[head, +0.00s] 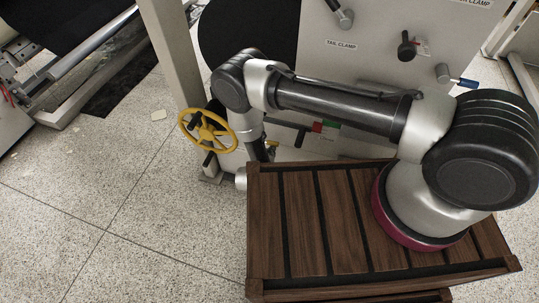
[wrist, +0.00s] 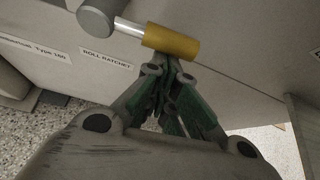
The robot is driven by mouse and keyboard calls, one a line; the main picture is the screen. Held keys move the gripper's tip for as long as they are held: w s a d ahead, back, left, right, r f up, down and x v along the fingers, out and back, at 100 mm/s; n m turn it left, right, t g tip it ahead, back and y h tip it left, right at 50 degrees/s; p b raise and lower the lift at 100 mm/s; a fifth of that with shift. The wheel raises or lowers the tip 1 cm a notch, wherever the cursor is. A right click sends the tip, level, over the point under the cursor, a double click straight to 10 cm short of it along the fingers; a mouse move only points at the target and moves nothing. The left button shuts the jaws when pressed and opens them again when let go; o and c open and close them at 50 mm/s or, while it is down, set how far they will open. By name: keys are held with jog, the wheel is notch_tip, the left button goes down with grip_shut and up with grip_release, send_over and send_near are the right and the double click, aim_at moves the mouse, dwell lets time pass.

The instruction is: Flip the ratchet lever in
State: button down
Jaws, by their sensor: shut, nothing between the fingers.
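The ratchet lever shows in the wrist view as a grey round hub with a silver rod and a yellow-brown grip (wrist: 171,40). It points right and slightly down across a grey panel, above a label reading ROLL RATCHET. My gripper (wrist: 168,68) has its green-sided fingers shut and empty, with the tips just below the grip. I cannot tell whether they touch it. In the head view, a small yellow-brown piece that looks like the lever grip (head: 272,145) shows beside my wrist, and my fingers are mostly hidden.
A yellow handwheel (head: 207,131) stands just left of my wrist. Speckled floor at left is mostly open.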

notch_tip(320, 180, up, 4)
jog(key=n+h, duration=0.3)
jog(key=shift+a+n+g+h, duration=0.15)
jog(key=shift+n+g+h, duration=0.15)
jog(key=shift+n+h, duration=0.1)
jog(key=shift+w+a+r, duration=0.1)
jog(key=shift+r, duration=0.35)
send_near(275, 145)
jog(key=s+f, duration=0.1)
jog(key=s, duration=0.2)
jog(key=shift+s, duration=0.2)
dwell(0.5)
jog(key=shift+s, duration=0.1)
dwell(0.4)
